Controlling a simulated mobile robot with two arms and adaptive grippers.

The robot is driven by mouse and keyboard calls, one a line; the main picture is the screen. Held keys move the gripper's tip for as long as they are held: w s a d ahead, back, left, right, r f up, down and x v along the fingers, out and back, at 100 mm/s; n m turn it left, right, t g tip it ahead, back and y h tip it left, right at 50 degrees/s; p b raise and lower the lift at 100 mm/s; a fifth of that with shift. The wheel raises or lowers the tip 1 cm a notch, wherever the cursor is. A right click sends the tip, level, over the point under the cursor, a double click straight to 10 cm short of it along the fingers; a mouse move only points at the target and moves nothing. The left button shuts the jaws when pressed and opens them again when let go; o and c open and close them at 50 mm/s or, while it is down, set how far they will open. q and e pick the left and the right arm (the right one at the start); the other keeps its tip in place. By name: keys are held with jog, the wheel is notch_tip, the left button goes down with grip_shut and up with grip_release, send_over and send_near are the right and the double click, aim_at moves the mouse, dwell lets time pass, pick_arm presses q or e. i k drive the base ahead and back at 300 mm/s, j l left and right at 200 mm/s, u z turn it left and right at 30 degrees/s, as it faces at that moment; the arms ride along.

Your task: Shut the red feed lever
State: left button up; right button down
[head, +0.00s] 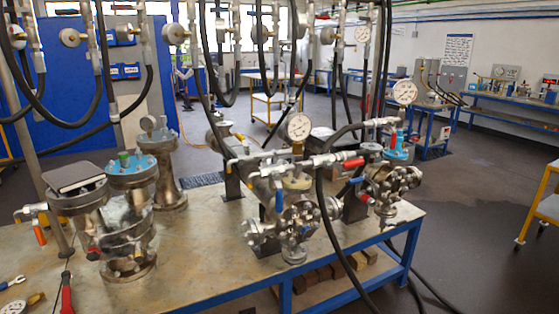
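Several red handles show in the head view, and I cannot tell which one is the feed lever. One red handle (353,163) lies near level on the pipework above the right-hand flanged vessels. A smaller red handle (365,199) sits below it by the right valve body (392,181). An orange-red handle (40,235) hangs down from a valve left of the flanged vessel (131,215). A small red part (92,253) shows low on that vessel. Neither of my grippers is in view.
The vessels stand on a workbench (190,262) with a blue frame. Dark hoses hang over it, one crossing in front of the right-hand vessels. Tools, including a red-handled one (67,294), lie at the front left. A yellow cart (541,205) stands right; the floor between is open.

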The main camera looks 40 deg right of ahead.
aim_at(359, 162)
jog(key=z, duration=1.7)
